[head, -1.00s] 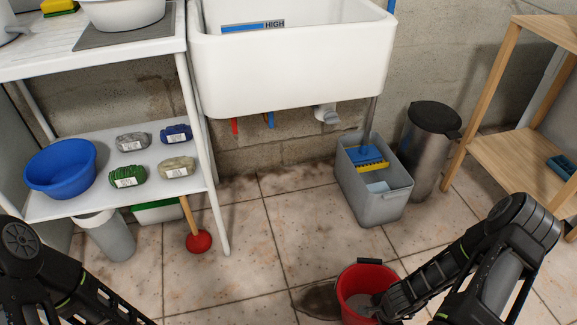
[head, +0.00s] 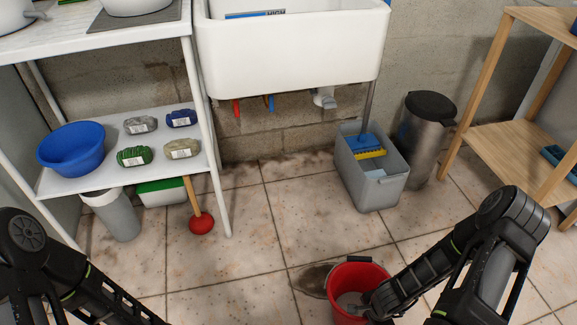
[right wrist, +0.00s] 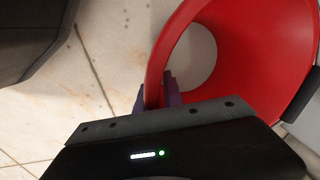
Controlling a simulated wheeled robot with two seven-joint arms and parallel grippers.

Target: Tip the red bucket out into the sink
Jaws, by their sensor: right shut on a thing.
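The red bucket (head: 367,272) is at the bottom of the head view, right of centre, looking upright, with a dark handle grip at its far rim. My right gripper (head: 368,303) reaches to its near right side. In the right wrist view the gripper (right wrist: 159,88) is shut on the wall of the bucket (right wrist: 250,50), one finger on each side. A pale grey area shows inside; I cannot tell what it is. The white sink (head: 290,65) hangs on the back wall, its top cut off by the frame. My left arm enters from the left; its gripper is out of frame.
A grey mop bucket (head: 378,192) and a dark bin (head: 425,140) stand right of the sink. A white shelf (head: 110,176) with a blue bowl (head: 70,150) is left, a plunger (head: 201,222) below. A wooden rack (head: 490,140) is right. A dark floor patch (head: 311,280) lies beside the bucket.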

